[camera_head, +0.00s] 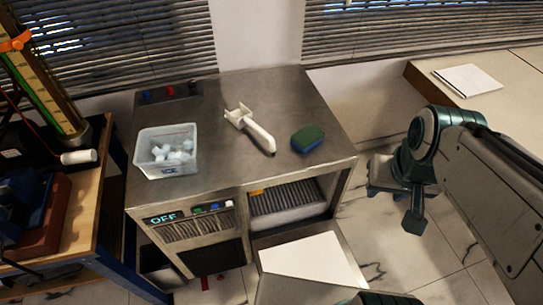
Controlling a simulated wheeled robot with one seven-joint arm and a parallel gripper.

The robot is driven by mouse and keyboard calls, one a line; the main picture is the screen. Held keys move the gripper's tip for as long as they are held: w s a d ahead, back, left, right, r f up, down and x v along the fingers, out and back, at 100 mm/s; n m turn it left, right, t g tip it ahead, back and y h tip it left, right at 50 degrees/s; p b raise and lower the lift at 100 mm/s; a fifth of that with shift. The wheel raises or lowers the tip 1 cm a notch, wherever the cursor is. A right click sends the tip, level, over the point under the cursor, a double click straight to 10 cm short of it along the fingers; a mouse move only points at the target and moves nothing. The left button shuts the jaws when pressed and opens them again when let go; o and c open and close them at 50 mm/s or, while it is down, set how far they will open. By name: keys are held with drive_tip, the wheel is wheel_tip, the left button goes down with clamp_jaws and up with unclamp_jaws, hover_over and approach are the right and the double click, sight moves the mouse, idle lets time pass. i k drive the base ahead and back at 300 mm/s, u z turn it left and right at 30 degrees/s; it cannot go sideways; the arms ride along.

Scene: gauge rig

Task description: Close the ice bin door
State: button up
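The ice bin door (312,262) is a panel with a white inner face. It hangs open, folded down and outward from the lower right opening of the steel ice machine (215,190). The opening shows a grey ribbed interior (285,203). My gripper (397,207) is in the air to the right of the machine, above and right of the door and apart from it. Its two dark fingers look spread, with nothing between them. The door's lower edge is partly hidden at the bottom of the picture.
On the machine's top are a clear tub of ice (166,170), a white scoop (250,130) and a green-blue sponge (308,138). A display (163,218) reads OFF. A wooden bench (75,225) stands left, and a table (510,75) back right. Tiled floor is free right of the door.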

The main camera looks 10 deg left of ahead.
sight(320, 252)
drive_tip(key=z, duration=1.75)
drive_tip(key=k, duration=2.05)
drive_tip(key=u, duration=1.65)
